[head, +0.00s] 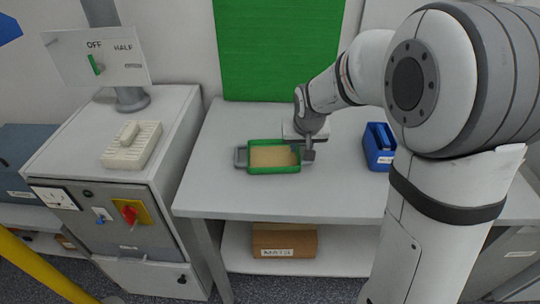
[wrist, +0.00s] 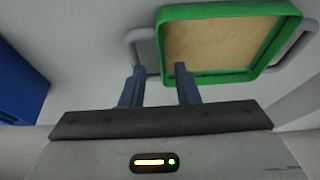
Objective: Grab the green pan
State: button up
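The green pan (head: 249,170) lies flat on the light table, with a tan inside and a grey handle at its left end. Its right end is partly hidden by my gripper (head: 302,153). In the wrist view the pan's green rim (wrist: 275,58) fills the upper right, with a grey handle loop at each side. My gripper (wrist: 159,70) has its two blue-grey fingers apart with nothing held between them. The fingertips appear close to one handle and the pan's near rim; whether they touch is not clear.
A blue bin (head: 379,147) stands to the right on the table (head: 215,196); it also shows in the wrist view (wrist: 18,88). A green panel (head: 277,50) rises behind. A cabinet (head: 75,152) with a red switch stands left. A brown box (head: 284,240) sits on the lower shelf.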

jog(key=x, duration=0.3)
jog(key=shift+w+f, duration=0.15)
jog(key=shift+w, duration=0.05)
jog(key=shift+c, duration=0.6)
grip_shut()
